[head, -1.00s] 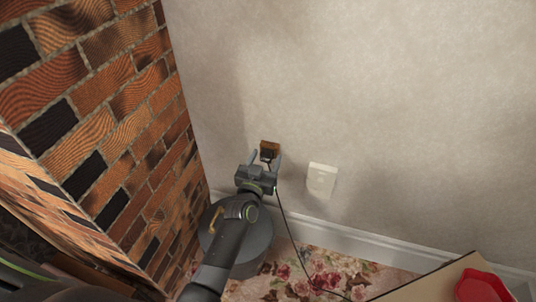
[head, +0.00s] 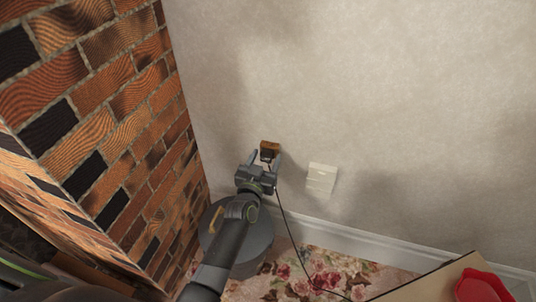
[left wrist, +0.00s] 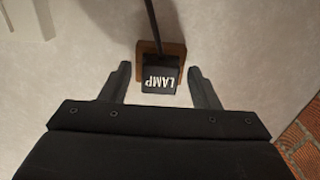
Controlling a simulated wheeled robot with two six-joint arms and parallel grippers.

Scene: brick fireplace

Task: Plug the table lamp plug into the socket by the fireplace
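A black plug marked LAMP (left wrist: 158,80) sits against the brown wall socket (left wrist: 176,50), with its cord rising out of it in the left wrist view. In the head view the plug (head: 267,154) covers the lower part of the socket (head: 270,146). My left gripper (left wrist: 163,80) is open, its two fingers apart on either side of the plug with gaps on both sides. It also shows in the head view (head: 266,157). The plug's prongs are hidden. My right gripper is not in view.
A white wall plate (head: 321,178) is to the right of the socket. The brick fireplace (head: 105,120) stands close on the left. A grey round bin-like container (head: 262,250) is below my arm. A red object (head: 480,287) lies on a tan surface (head: 430,284) at lower right.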

